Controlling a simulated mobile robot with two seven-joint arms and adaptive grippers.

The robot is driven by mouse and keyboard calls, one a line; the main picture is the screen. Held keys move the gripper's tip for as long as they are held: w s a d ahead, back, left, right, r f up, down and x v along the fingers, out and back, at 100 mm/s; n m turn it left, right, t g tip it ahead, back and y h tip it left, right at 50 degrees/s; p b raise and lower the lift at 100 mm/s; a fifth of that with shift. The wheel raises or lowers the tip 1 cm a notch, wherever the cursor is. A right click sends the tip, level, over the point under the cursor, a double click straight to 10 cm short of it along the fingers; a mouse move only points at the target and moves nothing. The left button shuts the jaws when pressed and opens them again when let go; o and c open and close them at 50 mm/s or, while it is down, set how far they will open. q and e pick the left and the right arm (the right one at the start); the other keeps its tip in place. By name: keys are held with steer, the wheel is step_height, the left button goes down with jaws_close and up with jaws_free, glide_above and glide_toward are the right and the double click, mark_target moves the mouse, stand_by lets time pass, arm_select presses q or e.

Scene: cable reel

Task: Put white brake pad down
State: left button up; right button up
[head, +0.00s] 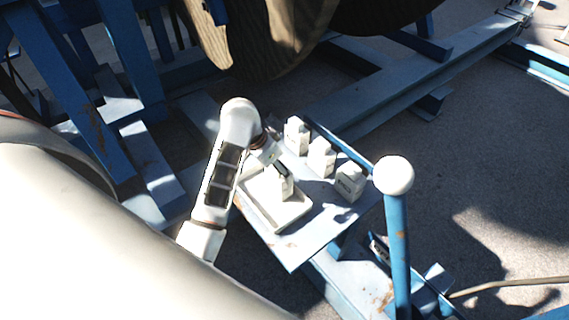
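One white brake pad (284,187) is upright at the shallow white tray (262,216), within its rim. I cannot tell whether its bottom touches the tray floor. My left gripper (276,174) reaches down over the tray from the left and looks shut on the top of this pad; its fingers are small and partly in shadow. Three similar white blocks stand in a row on the plate right of the tray: a far one (296,137), a middle one (320,159) and a near one (350,183). My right gripper is not in view.
The tray rests on a light blue metal plate (293,252). A blue lever with a white ball knob (393,175) rises close to the plate's right side. Blue frame beams (400,90) and a large wooden reel (270,45) stand behind. A pale cable (510,284) lies lower right.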

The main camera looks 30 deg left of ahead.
arm_select(q)
steer(key=shift+s, duration=0.1)
steer(key=o, duration=2.1)
steer(key=shift+f, duration=0.2)
